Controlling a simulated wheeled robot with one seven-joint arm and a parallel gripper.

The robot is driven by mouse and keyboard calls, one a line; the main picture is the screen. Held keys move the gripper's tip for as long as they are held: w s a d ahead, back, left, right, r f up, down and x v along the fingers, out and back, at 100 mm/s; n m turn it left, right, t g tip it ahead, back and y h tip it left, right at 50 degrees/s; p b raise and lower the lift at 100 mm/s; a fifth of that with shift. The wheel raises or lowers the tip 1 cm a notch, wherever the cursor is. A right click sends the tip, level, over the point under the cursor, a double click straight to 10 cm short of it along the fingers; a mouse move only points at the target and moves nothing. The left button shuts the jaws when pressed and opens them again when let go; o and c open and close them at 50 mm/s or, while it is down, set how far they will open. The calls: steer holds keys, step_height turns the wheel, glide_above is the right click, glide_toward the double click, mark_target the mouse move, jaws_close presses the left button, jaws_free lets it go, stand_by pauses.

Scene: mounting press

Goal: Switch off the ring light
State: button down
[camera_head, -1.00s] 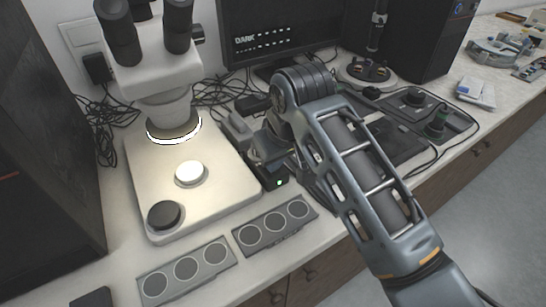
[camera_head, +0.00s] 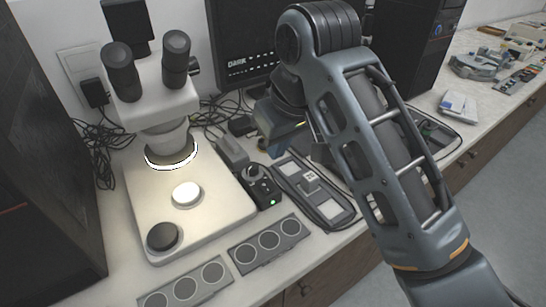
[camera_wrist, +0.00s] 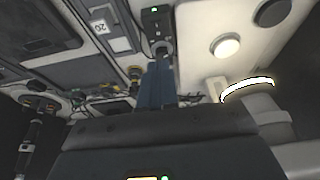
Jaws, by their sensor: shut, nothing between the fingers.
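The ring light (camera_head: 172,156) glows as a bright white ring under the microscope head; it is also lit in the wrist view (camera_wrist: 247,88). A small dark control box (camera_head: 263,188) with a knob on top and a lit green lamp stands right of the microscope base. The box shows at the top of the wrist view (camera_wrist: 155,15), green lamp lit. My gripper (camera_head: 272,142) is above and behind the box in the head view, apart from it. In the wrist view its fingers (camera_wrist: 157,84) are together and empty, pointing towards the box. My arm partly hides the gripper.
The microscope base (camera_head: 215,215) with a bright round plate and a black disc is left of the box. Ring-marked plates (camera_head: 270,244) lie in front. A dark tray (camera_head: 315,190) lies right. The monitor (camera_head: 240,50) and cables are behind.

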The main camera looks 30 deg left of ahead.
steer(key=shift+d+r, duration=0.1)
steer(key=shift+r, duration=0.25)
steer(key=shift+f, duration=0.1)
steer(key=b, duration=0.6)
steer(key=shift+w+a+f, duration=0.1)
steer(key=shift+w+a, duration=0.25)
steer(key=shift+a, duration=0.05)
steer(key=shift+r+b, duration=0.3)
